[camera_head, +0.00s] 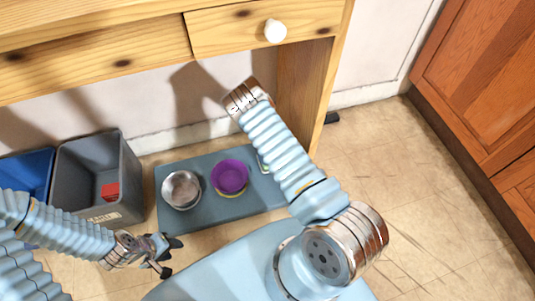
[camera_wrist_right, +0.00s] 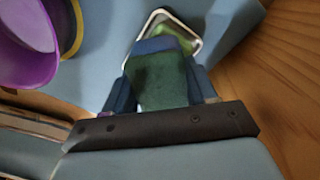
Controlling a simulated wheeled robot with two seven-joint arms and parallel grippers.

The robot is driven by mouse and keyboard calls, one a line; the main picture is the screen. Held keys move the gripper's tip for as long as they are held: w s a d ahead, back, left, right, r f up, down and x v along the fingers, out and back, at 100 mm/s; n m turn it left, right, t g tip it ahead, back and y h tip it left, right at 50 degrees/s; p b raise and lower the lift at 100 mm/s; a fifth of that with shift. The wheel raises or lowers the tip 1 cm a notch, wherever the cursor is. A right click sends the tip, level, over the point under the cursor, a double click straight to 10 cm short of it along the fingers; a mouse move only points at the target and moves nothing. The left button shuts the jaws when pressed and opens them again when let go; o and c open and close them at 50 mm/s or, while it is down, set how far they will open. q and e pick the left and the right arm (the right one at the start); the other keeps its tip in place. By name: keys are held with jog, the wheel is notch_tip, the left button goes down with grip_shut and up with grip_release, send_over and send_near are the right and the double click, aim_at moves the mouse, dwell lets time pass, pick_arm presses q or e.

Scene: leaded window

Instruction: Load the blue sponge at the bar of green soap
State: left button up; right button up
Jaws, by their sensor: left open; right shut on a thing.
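The blue sponge (camera_wrist_right: 153,46), with a dark green face, is held between the fingers of my right gripper (camera_wrist_right: 161,72) in the right wrist view. Just beyond its far edge is a pale-rimmed dish (camera_wrist_right: 198,44) with the bar of green soap (camera_wrist_right: 176,30) in it. The sponge covers the near part of the dish, and I cannot tell whether they touch. In the head view my right arm hides the right gripper, the sponge and most of the dish (camera_head: 262,163). My left gripper (camera_head: 170,256) is open and empty, left of the mat's front corner.
A blue-grey mat (camera_head: 222,217) on the floor bears a metal bowl (camera_head: 181,189) and a purple bowl (camera_head: 230,176) on a yellow-rimmed plate. A grey bin (camera_head: 85,165) with a red block (camera_head: 110,192) and a blue bin (camera_head: 30,172) stand left. The wooden desk (camera_head: 100,60) overhangs behind.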

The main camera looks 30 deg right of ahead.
jog(key=shift+f+b, duration=0.35)
jog(key=shift+f, duration=0.15)
dwell(1.1)
notch_tip(320, 180, up, 7)
jog(key=p, duration=0.5)
jog(key=shift+r, duration=0.1)
jog(key=shift+s, duration=0.1)
dwell(0.5)
